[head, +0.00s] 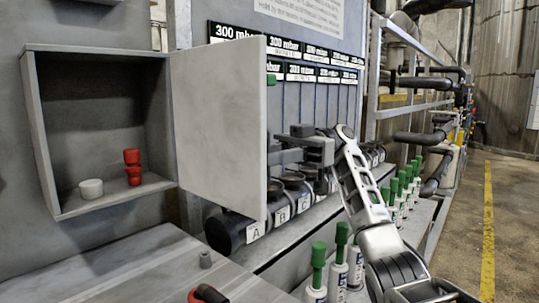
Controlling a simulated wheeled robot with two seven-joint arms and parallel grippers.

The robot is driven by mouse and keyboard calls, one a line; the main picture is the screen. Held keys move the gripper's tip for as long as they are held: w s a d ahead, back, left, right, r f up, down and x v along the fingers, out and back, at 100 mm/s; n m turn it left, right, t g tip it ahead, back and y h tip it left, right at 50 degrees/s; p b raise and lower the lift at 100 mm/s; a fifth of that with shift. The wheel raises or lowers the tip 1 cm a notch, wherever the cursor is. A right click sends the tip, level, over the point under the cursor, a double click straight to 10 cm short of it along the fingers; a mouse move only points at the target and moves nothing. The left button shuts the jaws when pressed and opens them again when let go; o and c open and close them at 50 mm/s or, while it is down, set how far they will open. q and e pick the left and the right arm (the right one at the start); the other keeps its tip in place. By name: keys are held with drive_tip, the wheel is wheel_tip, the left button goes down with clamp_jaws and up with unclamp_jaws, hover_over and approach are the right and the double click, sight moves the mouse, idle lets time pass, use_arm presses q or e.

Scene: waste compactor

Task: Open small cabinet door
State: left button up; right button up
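The small grey cabinet (38,130) is on the wall at the left of the head view. Its door (218,125) is hinged on the cabinet's right side and stands wide open, so the inside shows. My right gripper (276,149) is just right of the door, by its outer face, with its fingers pointing left. The fingers look apart, with a gap and nothing seen between them. I cannot tell whether a fingertip touches the door. My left gripper is not in view.
Inside the cabinet are a red part (133,167) and a white round cap (91,189). Behind my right gripper runs a row of dark lettered pipe ends (232,232). Several green-topped bottles (318,270) stand below my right arm. The floor at the right (510,220) is clear.

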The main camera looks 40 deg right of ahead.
idle(0.3)
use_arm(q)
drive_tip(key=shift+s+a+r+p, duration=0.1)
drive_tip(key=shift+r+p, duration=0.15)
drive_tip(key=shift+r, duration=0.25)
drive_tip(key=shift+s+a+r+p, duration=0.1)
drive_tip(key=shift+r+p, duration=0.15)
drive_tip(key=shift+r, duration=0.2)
use_arm(e)
drive_tip(key=d, duration=0.7)
drive_tip(key=shift+d, duration=0.25)
drive_tip(key=shift+w, duration=0.1)
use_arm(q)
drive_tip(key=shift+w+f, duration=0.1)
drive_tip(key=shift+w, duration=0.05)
